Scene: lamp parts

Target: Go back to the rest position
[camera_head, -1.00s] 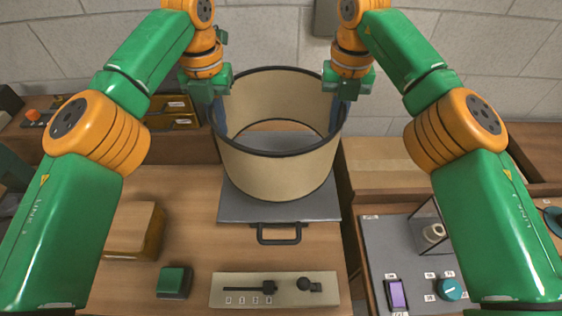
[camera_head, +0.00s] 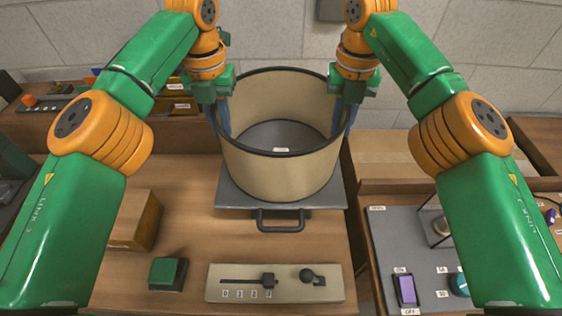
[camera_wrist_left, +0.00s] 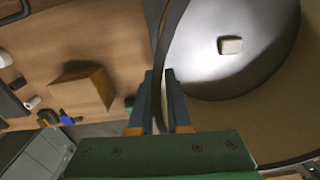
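A large beige drum-shaped shade (camera_head: 281,176) with a black rim stands upright over a grey plate (camera_head: 232,191) in the middle of the table. My left gripper (camera_head: 224,133) is at the shade's left side, and my right gripper (camera_head: 343,130) is at its right side, both pointing down at the rim. In the left wrist view, the left gripper's fingers (camera_wrist_left: 159,98) sit on either side of the shade's wall. I cannot tell whether they press on it. The right fingers are partly hidden by the shade.
A black handle (camera_head: 281,226) juts from the plate's front. A slider panel (camera_head: 245,292), a green button box (camera_head: 168,273) and a wooden block (camera_head: 137,221) are in front.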

